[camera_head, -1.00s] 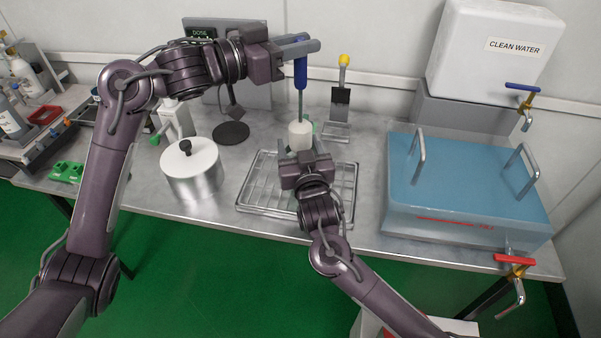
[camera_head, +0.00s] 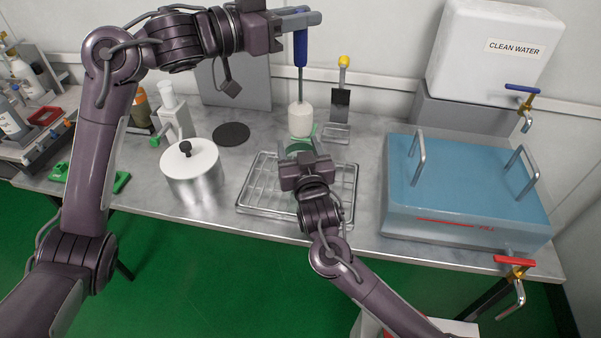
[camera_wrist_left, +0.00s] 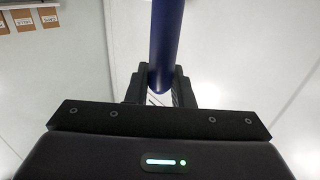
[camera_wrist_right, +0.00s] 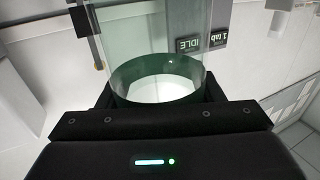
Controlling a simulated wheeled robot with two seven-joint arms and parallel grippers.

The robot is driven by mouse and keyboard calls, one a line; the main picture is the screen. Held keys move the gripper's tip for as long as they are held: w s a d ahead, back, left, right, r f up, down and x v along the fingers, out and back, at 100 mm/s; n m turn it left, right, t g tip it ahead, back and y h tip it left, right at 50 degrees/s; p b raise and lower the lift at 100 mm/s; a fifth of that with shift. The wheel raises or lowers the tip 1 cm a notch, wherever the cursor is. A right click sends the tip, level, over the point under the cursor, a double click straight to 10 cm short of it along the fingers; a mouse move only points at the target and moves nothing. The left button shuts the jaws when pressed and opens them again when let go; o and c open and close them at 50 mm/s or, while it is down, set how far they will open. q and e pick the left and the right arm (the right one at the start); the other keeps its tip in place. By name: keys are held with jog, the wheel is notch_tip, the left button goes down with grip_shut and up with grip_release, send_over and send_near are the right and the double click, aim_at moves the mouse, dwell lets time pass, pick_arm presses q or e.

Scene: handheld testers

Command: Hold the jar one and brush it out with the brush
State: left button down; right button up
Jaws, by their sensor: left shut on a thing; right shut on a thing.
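The brush has a blue handle (camera_head: 300,48), a thin metal stem and a white head (camera_head: 301,120). My left gripper (camera_head: 300,19) is shut on the handle and holds the brush upright, head down. The handle also shows between the fingers in the left wrist view (camera_wrist_left: 166,45). My right gripper (camera_head: 304,160) is shut on the jar, a clear glass with a dark green band (camera_wrist_right: 150,93), which shows green in the head view (camera_head: 299,147). The brush head appears just above the jar; the right wrist view shows no brush in it.
A wire rack (camera_head: 258,190) lies on the bench under the right gripper. A lidded steel pot (camera_head: 193,183) stands to its left. A blue water bath (camera_head: 465,185) stands at right, below a white clean water tank (camera_head: 500,50). A yellow-topped item (camera_head: 342,90) stands behind.

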jog(key=o, duration=1.2)
jog(key=s+d, duration=0.2)
jog(key=s, duration=0.9)
jog(key=shift+s+d, duration=0.15)
jog(key=shift+s, duration=0.25)
